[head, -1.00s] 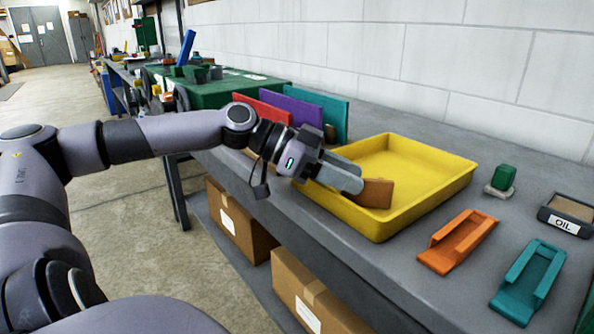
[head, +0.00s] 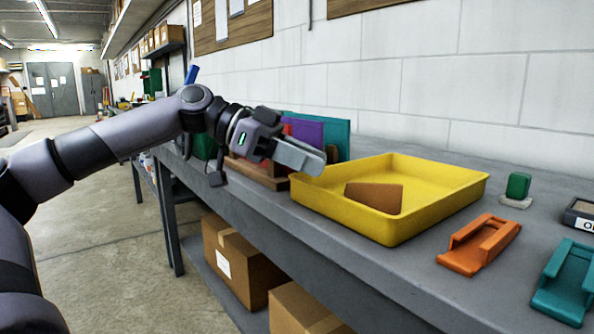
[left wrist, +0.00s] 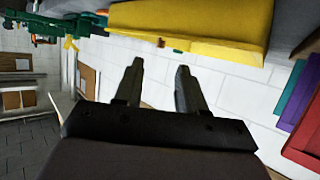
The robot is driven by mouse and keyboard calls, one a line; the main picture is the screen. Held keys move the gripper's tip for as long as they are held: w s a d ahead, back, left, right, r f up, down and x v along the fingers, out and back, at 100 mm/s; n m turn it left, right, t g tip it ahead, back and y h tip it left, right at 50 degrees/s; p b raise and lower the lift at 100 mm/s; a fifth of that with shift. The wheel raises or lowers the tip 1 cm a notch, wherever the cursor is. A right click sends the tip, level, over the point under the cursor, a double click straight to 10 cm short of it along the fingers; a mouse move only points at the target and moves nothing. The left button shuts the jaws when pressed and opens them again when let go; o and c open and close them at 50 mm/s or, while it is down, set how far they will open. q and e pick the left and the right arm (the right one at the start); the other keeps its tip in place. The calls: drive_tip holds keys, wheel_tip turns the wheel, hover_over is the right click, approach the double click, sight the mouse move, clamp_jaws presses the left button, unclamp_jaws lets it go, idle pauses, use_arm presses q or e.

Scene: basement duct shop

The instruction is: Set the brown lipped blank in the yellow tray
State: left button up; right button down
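The brown lipped blank (head: 374,197) lies inside the yellow tray (head: 440,212), on its floor toward the left part, near the front wall. It appears to rest slightly tilted; its underside is hidden. My left gripper (head: 318,163) is above the tray's left back corner, apart from the blank, and empty. In the left wrist view my left gripper (left wrist: 158,75) shows two separated fingers with nothing between them. The yellow tray also shows at the top of the left wrist view (left wrist: 200,28). My right gripper is not in view.
Red, purple and teal panels (head: 338,138) stand in a rack behind my left gripper. An orange channel piece (head: 478,245) and a teal one (head: 566,282) lie right of the tray. A green block (head: 518,186) stands on a pale base. Cardboard boxes (head: 235,262) sit below the bench.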

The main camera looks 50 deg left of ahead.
use_arm(q)
drive_tip(key=shift+v, duration=0.75)
